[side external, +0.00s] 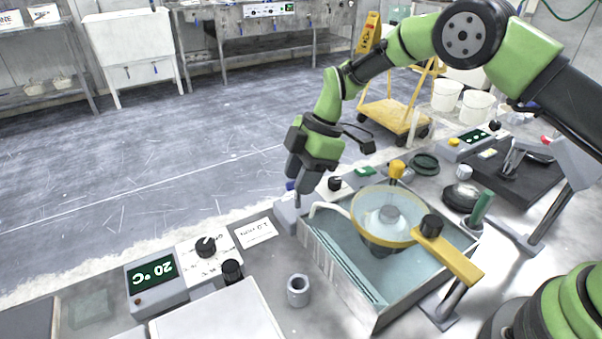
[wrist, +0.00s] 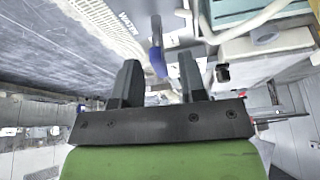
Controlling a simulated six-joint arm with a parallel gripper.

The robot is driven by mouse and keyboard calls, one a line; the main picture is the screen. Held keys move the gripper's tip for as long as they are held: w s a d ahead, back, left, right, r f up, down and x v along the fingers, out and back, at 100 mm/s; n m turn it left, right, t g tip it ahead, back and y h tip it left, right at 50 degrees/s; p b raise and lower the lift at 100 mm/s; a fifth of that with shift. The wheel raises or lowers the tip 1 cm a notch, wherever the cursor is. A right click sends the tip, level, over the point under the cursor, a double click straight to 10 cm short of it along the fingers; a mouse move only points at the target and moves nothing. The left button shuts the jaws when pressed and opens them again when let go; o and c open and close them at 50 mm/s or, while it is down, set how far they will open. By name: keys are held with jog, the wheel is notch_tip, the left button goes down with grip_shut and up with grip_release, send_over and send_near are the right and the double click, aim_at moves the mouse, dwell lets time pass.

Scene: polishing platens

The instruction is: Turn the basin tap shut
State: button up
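The basin tap shows a blue handle (wrist: 158,62) in the wrist view and a pale curved spout (side external: 331,208) over the basin's rim in the side view. The basin (side external: 340,262) is a grey metal tray of water. My gripper (side external: 302,192) points down at the basin's back left corner, close to the tap. In the side view the blue handle (side external: 290,186) is mostly hidden behind the fingers. In the wrist view my gripper (wrist: 158,70) is open, with its dark fingers on either side of the handle in the picture. I cannot tell whether they touch it.
A yellow-rimmed round bowl (side external: 385,216) with a yellow arm (side external: 448,258) sits over the basin.

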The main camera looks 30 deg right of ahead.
grip_shut()
jog(key=shift+m, duration=0.3)
jog(key=m+t, duration=0.1)
jog(key=m, duration=0.2)
jog(key=shift+s+h, duration=0.15)
jog(key=shift+h, duration=0.15)
jog(key=m+t, duration=0.1)
jog(key=m, duration=0.1)
jog(key=m+h, duration=0.1)
jog(key=m, duration=0.2)
jog(key=shift+s+a+t, duration=0.1)
jog(key=shift+t, duration=0.3)
jog(key=m, duration=0.2)
jog(key=m+t+h, duration=0.1)
jog(key=m, duration=0.1)
jog(key=shift+a+h, duration=0.15)
jog(key=shift+h, duration=0.15)
jog(key=shift+m+h, duration=0.7)
jog(key=shift+m, duration=1.2)
